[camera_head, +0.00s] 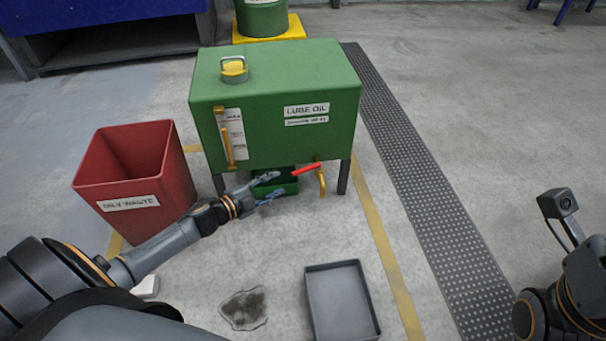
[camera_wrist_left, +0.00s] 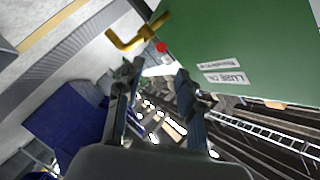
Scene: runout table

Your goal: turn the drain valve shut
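The drain valve is low on the front of the green lube oil tank (camera_head: 270,135). Its red lever (camera_head: 306,169) points left, slightly tilted, from the yellow spout (camera_head: 321,183). In the left wrist view, the lever shows as a red end (camera_wrist_left: 161,47) beside the yellow spout (camera_wrist_left: 140,34). My left gripper (camera_head: 281,185) is open and empty, just left of the lever with its fingers toward it. In the left wrist view, the valve lies beyond the spread fingertips (camera_wrist_left: 157,80). My right arm is at the lower right edge; its gripper is out of view.
A red oily waste bin (camera_head: 95,186) stands left of the tank, close to my left arm. A green container (camera_head: 262,190) is under the tank. A grey tray (camera_head: 313,303) and a dark oil stain (camera_head: 243,308) are on the floor in front. The right floor is clear.

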